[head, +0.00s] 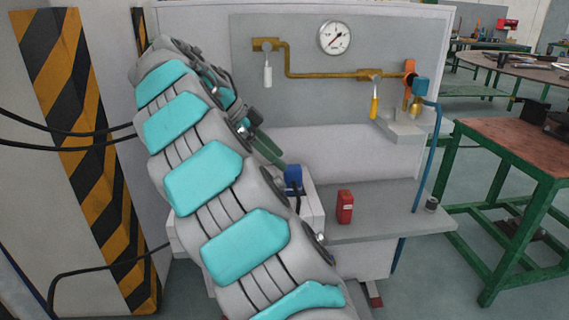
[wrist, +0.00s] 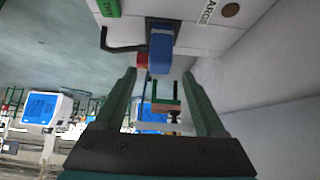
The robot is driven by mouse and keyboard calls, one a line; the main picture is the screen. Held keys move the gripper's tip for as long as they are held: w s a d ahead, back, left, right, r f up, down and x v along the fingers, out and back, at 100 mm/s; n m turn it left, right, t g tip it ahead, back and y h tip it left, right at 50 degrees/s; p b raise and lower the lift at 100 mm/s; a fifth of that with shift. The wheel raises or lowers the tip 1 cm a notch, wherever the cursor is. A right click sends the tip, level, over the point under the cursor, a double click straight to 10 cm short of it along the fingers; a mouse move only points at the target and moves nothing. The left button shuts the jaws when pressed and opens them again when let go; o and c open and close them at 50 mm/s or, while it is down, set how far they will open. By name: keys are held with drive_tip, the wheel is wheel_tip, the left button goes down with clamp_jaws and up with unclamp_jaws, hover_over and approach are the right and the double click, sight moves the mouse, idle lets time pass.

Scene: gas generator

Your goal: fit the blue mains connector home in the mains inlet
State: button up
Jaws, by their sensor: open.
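The blue mains connector (head: 293,178) is at the top of the white housing (head: 312,208), just beyond my gripper's fingertips. In the wrist view the blue connector (wrist: 160,50) sits against a dark socket, apparently the mains inlet (wrist: 163,24), on the white face. I cannot tell how deep it is in. A black cable shows beside it. My gripper (wrist: 159,72) has its two green fingers wide apart, with the connector's end between and just ahead of the tips. Nothing is gripped. In the head view my gripper (head: 280,160) is partly hidden by my arm.
A red box (head: 345,207) stands on the grey shelf (head: 385,215) to the right. A brass pipe with a gauge (head: 335,38) and yellow-handled valve (head: 374,105) is on the panel above. A striped post (head: 75,130) stands left. A green-framed table (head: 520,150) is at right.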

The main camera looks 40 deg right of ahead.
drive_tip(key=shift+p+v, duration=0.85)
drive_tip(key=shift+v, duration=0.5)
